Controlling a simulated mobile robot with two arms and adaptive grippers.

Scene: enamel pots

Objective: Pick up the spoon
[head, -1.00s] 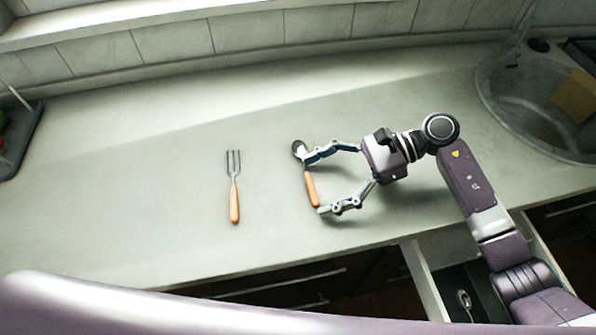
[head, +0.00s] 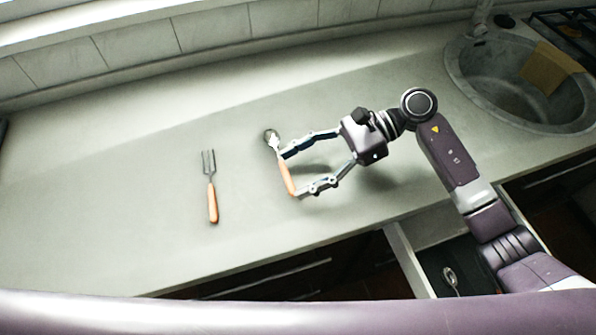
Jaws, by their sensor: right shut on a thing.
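My right gripper (head: 291,174) reaches in from the right and is shut on the spoon. Its two fingers remain well apart, one near the neck and one near the handle's end. My left gripper is not in view.
A fork (head: 211,188) with an orange handle lies left of the spoon. A round sink (head: 470,80) is at the back right. An open drawer (head: 407,262) at the front right holds a metal utensil (head: 450,277). The worktop's left side is clear.

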